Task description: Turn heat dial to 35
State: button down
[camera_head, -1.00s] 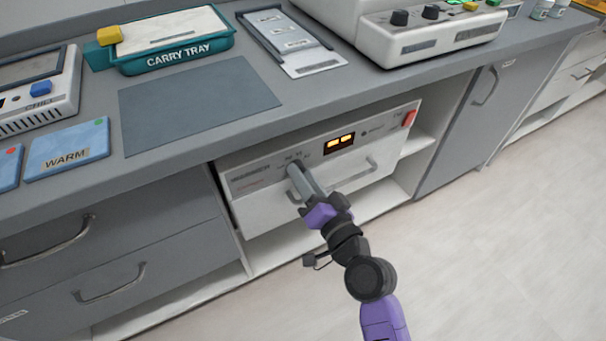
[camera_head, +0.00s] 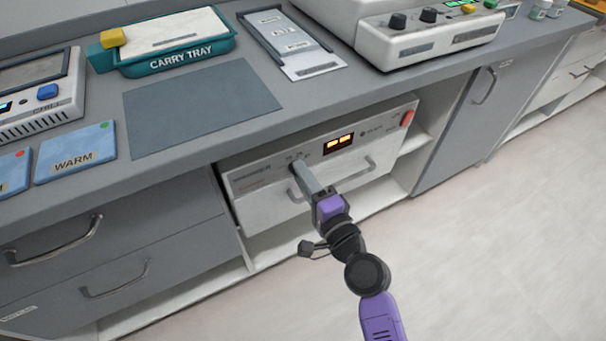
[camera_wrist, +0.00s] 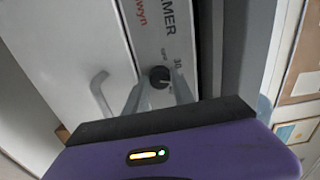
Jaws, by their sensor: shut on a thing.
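The heat dial (camera_wrist: 159,76) is a small dark round knob on the front panel of the white warmer (camera_head: 255,178), under the counter. In the wrist view a "30" mark shows just beside it, and the lettering is turned sideways. My gripper (camera_head: 299,166) reaches the panel from the front; in the wrist view its two grey fingers (camera_wrist: 159,84) are shut on the dial from both sides. In the head view the fingers hide the dial. A lit amber display (camera_head: 339,143) sits to the right of the dial; its digits are too small to read.
The counter edge overhangs above. The carry tray (camera_head: 170,62) and warm pad (camera_head: 75,155) lie on the counter. The floor is clear.

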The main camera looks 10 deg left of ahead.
jog(key=shift+f, duration=0.1)
dwell(0.3)
jog(key=c, duration=1.1)
grip_release()
jog(key=shift+o, duration=0.2)
jog(key=v, duration=0.8)
jog(key=shift+w, duration=0.1)
